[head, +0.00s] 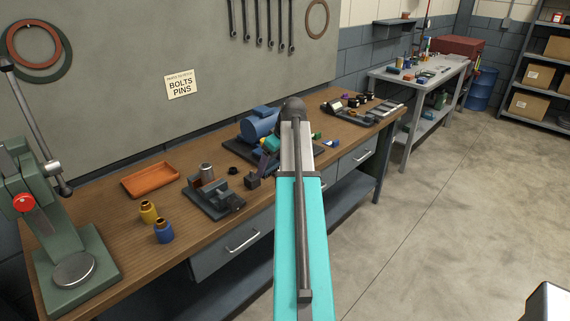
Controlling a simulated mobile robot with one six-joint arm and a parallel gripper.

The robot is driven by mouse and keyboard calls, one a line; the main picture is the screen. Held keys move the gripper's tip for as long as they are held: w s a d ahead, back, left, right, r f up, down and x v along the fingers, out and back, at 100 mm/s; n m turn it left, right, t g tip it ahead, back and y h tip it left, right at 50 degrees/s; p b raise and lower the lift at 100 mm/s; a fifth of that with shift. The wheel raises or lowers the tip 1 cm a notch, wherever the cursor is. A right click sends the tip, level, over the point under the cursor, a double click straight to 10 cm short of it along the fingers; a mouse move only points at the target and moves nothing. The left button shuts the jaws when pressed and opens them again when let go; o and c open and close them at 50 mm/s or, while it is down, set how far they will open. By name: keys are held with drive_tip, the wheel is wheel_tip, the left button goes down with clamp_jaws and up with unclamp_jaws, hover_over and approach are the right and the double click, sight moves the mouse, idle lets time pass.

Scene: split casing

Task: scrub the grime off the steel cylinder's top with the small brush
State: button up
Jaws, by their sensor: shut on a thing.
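The steel cylinder (207,172) stands upright at the back of a dark grey fixture (214,198) on the wooden workbench. Its top looks grey; any grime is too small to make out. My arm reaches up the middle of the picture over the bench. My gripper (265,165) shows only in part, left of the arm and to the right of the cylinder, apart from it. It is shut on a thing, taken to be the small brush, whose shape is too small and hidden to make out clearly.
An orange tray (150,180), a yellow bottle (148,212) and a blue bottle (163,230) stand left of the fixture. A green press (65,255) fills the bench's left end. A blue motor (260,123) lies behind my arm. Small parts lie farther right.

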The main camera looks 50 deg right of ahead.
drive_tip(key=w+a, duration=0.2)
drive_tip(key=a, duration=0.2)
drive_tip(key=w+a+n, duration=0.1)
drive_tip(key=w+a, duration=0.2)
drive_tip(key=a, duration=0.1)
drive_tip(key=w+a+n+y, duration=0.1)
drive_tip(key=w+a, duration=0.2)
drive_tip(key=a, duration=0.1)
drive_tip(key=shift+w+f, duration=0.2)
drive_tip(key=shift+w, duration=0.05)
drive_tip(key=w+a+f+n+y, duration=0.1)
drive_tip(key=w+a+n, duration=0.15)
drive_tip(key=a, duration=1.35)
drive_tip(key=w+a+f+n, duration=0.1)
drive_tip(key=w+a, duration=0.2)
drive_tip(key=a, duration=1.3)
drive_tip(key=s+a+m+h, duration=0.1)
drive_tip(key=s+a+m, duration=0.1)
drive_tip(key=a, duration=0.2)
drive_tip(key=s+a+f+m+h+b, duration=0.1)
drive_tip(key=s+a+m, duration=0.1)
drive_tip(key=a+m, duration=0.1)
drive_tip(key=shift+s+a+m, duration=0.2)
drive_tip(key=shift+a+m, duration=0.15)
drive_tip(key=shift+a, duration=0.45)
drive_tip(key=shift+d+f, duration=0.1)
